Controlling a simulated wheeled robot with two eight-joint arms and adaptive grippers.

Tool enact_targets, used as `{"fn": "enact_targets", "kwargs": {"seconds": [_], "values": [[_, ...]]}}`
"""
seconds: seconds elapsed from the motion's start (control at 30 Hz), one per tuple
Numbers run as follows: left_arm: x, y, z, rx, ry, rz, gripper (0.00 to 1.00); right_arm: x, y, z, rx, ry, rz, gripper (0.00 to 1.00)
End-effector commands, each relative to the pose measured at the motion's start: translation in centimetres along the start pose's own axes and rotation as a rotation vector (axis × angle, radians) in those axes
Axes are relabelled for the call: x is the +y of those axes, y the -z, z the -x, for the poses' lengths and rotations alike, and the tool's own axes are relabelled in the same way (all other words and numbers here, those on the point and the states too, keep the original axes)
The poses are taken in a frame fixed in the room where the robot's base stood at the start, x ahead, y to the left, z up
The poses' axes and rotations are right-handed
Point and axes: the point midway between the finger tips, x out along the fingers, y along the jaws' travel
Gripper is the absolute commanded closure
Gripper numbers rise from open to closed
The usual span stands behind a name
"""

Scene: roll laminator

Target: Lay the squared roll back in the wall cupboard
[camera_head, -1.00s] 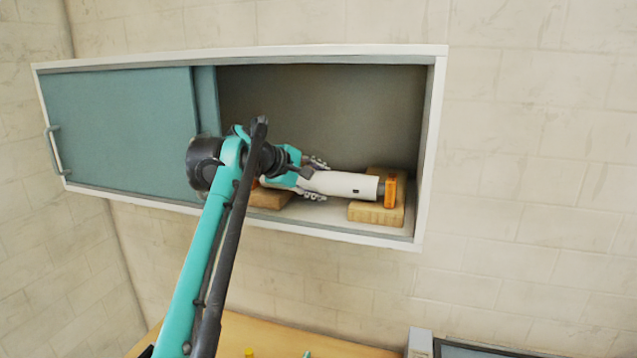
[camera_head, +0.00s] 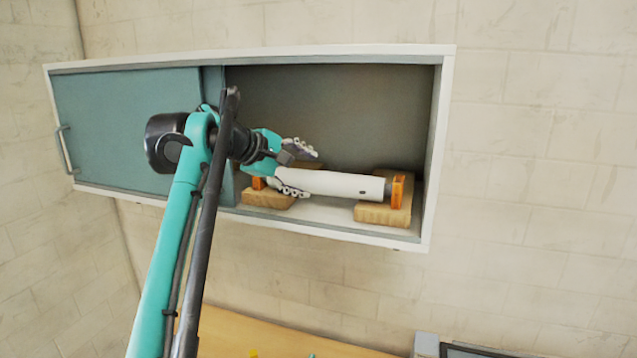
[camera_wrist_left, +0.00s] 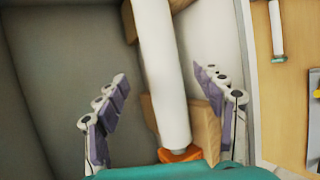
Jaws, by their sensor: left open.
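The white roll (camera_head: 335,186) with orange end pieces lies in the open right part of the wall cupboard (camera_head: 440,150). It rests across two wooden blocks, the right one (camera_head: 375,214) and the left one (camera_head: 266,199). My left gripper (camera_head: 303,171) is open at the roll's left end, its fingers apart above and below it. In the left wrist view the roll (camera_wrist_left: 163,75) runs between the spread fingers of my left gripper (camera_wrist_left: 160,105), with gaps on both sides. My right gripper is not in view.
A teal sliding door (camera_head: 120,125) covers the cupboard's left half. A wooden table top (camera_head: 270,335) is below, with a grey machine (camera_head: 428,345) at its right. The wall right of the cupboard is clear.

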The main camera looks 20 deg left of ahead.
Motion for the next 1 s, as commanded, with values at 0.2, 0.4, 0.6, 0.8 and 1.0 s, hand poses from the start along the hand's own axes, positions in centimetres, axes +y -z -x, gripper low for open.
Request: {"fn": "enact_targets", "kwargs": {"seconds": [0.2,0.4,0.6,0.8,1.0], "values": [[0.0,0.1,3.3,0.002,0.0,0.001,0.31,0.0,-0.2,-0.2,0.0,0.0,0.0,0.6],[0.0,0.0,4.1,0.0,0.0,0.0,0.31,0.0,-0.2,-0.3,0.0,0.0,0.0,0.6],[-0.3,-0.3,4.0,0.001,0.007,-0.013,0.31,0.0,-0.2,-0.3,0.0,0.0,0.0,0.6],[-6.9,-3.2,2.2,0.02,0.117,-0.241,0.31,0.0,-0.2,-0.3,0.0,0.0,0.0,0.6],[-22.6,-7.1,0.1,0.041,0.314,-0.696,0.31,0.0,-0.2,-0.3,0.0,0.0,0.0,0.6]]}}
